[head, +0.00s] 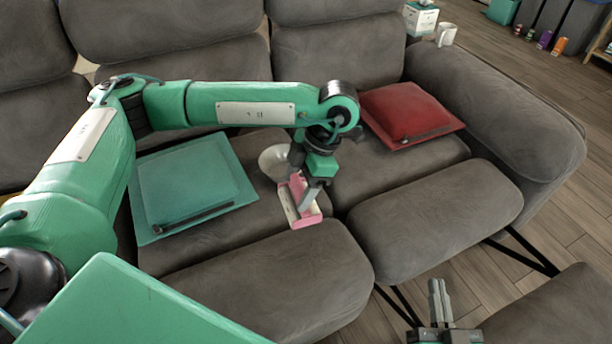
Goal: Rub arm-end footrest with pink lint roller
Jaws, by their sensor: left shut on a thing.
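The pink lint roller (304,219), pink and white, is in my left gripper (306,193), which is shut on it. Gripper and roller are over the seat cushion, near the inner edge of the middle footrest (265,285). The arm-end footrest (440,222) is the grey padded one to the right, beside the sofa arm, and the roller is apart from it. My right gripper (439,299) is low in the picture, in front of the footrests, with its fingers together and nothing seen between them.
A teal cushion (190,180) and a red cushion (408,113) lie on the seats. A pale round bowl-like thing (274,160) is behind my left gripper. A tissue box (420,19) and white mug (446,34) stand beyond the sofa arm (500,105). Another grey padded piece (565,310) is at bottom right.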

